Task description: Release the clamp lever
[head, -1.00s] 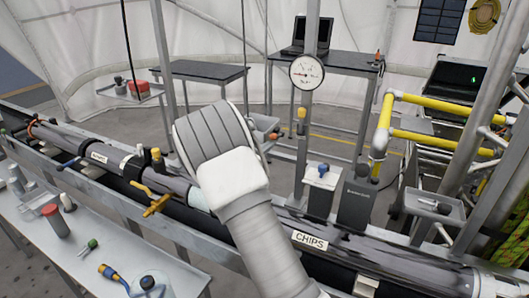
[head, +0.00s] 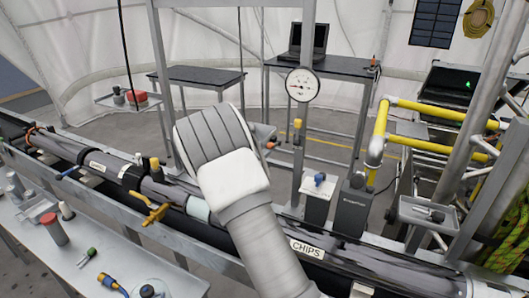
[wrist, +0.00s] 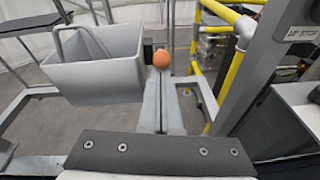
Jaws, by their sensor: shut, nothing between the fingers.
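My gripper (wrist: 161,82) shows in the wrist view as two grey fingers pressed together, pointing away from the camera. A round orange knob (wrist: 161,60) sits just past the fingertips; I cannot tell whether they touch it. It may belong to the clamp lever, but its shaft is hidden behind the fingers. In the head view my grey padded wrist hides the fingers. A yellow lever-like handle (head: 155,213) sits on the long tube, left of my arm. A smaller blue handle (head: 68,172) is further left on that tube.
A grey bucket (wrist: 95,75) stands close left of my fingers. Yellow railing (wrist: 228,85) and a grey post marked "STOP" (wrist: 268,60) are at right. A pressure gauge (head: 302,85) is on an upright behind my arm. A side table (head: 95,255) holds tools at front left.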

